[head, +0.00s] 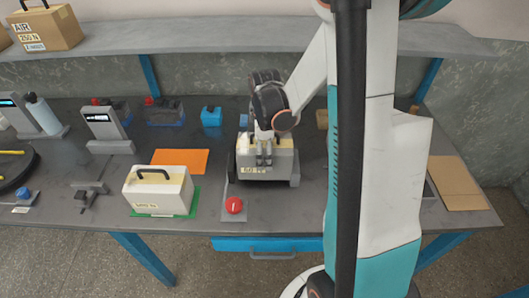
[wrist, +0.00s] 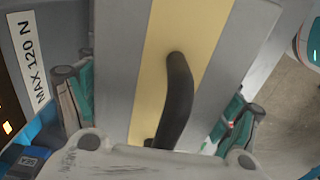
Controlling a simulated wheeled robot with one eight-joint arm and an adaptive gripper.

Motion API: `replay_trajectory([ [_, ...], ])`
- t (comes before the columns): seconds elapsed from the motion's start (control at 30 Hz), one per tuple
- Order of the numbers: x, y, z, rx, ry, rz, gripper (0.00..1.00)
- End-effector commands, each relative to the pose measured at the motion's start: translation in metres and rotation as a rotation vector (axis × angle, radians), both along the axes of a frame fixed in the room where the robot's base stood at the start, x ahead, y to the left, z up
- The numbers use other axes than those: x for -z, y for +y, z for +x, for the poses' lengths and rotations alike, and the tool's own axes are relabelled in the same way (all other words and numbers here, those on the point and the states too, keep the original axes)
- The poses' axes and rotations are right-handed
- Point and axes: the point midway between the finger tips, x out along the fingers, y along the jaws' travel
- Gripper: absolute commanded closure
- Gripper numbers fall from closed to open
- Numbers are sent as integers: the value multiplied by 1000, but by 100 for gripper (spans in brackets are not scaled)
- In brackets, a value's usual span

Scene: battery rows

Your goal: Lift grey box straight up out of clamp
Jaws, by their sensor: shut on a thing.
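The grey box (head: 283,163) with a pale label on its front stands in the clamp (head: 295,182) near the middle of the bench. In the wrist view the grey box (wrist: 215,55) shows a yellow stripe and a black handle (wrist: 179,95). My gripper (head: 264,163) reaches down over the box from above. In the wrist view its teal-backed fingers lie along two opposite sides of the box, and it is shut on the box. The fingertips' contact and the box's lower part are hidden in the wrist view.
A red button (head: 234,205) is in front of the clamp. A cream box (head: 158,192) with a black handle stands on a green mat to the left. An orange sheet (head: 180,160) lies behind it. A shelf (head: 200,37) runs above the bench's back. A brown board (head: 457,183) lies at right.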

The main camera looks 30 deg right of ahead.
Motion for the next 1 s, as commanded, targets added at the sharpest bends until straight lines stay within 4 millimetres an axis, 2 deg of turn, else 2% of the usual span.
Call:
replay_trajectory([
  [1.0,-48,0,0,0,0,0,84],
])
